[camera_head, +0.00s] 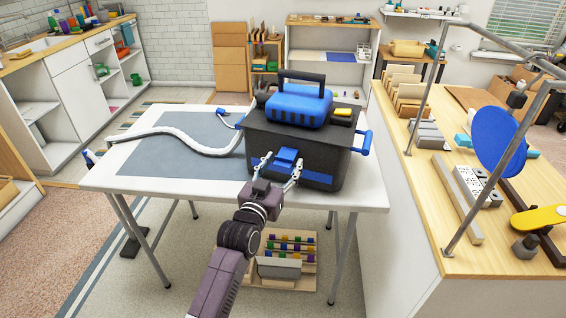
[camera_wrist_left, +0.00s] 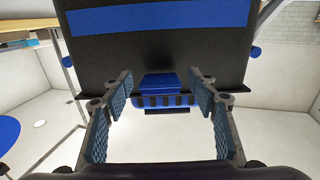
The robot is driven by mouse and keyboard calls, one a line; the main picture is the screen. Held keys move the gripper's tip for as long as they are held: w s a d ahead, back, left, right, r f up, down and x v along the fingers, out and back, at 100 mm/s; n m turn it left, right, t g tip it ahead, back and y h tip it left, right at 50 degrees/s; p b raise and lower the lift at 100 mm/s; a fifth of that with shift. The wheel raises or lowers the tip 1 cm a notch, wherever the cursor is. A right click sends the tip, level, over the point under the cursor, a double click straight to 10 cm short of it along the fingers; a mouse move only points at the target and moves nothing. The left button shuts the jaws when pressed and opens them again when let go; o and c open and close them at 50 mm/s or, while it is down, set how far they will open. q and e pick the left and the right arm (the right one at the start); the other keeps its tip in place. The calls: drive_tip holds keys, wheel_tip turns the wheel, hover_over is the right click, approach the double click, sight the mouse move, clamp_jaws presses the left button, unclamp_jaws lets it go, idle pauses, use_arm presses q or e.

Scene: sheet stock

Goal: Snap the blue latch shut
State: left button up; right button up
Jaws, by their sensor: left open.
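The blue latch (camera_head: 287,157) is on the front face of a black box (camera_head: 318,165) with a blue top and a black carry handle. In the wrist view the latch (camera_wrist_left: 158,84) shows centrally, between the fingers. My left gripper (camera_head: 278,169) is open in front of the latch, one finger to each side of it. In the wrist view the left gripper (camera_wrist_left: 160,112) has its blue-padded fingers spread, with gaps between them and the latch. Whether the latch is fully seated against the box cannot be told. My right gripper is not in view.
The box stands on a white table (camera_head: 365,193) with a grey mat (camera_head: 165,150). A white hose (camera_head: 188,141) lies left of the box. Blue side handles (camera_head: 362,142) stick out from the box. A wooden workbench (camera_head: 425,195) with a metal frame stands at right.

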sight(288, 152)
use_arm(q)
drive_tip(key=shift+w+d, duration=0.1)
drive_tip(key=shift+w, duration=0.1)
drive_tip(key=c, duration=1.2)
drive_tip(key=shift+r+p, duration=0.2)
drive_tip(key=shift+p, duration=0.35)
wheel_tip(288, 152, up, 3)
drive_tip(key=g+y+p, duration=0.1)
drive_tip(key=g+p, duration=0.4)
drive_tip(key=p, duration=1.2)
drive_tip(key=shift+w, duration=0.15)
drive_tip(key=shift+w+g+y+p, duration=0.1)
drive_tip(key=shift+g+y+p, duration=0.3)
drive_tip(key=shift+g+p, duration=0.85)
drive_tip(key=shift+t+p, duration=0.25)
drive_tip(key=shift+p, duration=0.1)
drive_tip(key=o, duration=1.2)
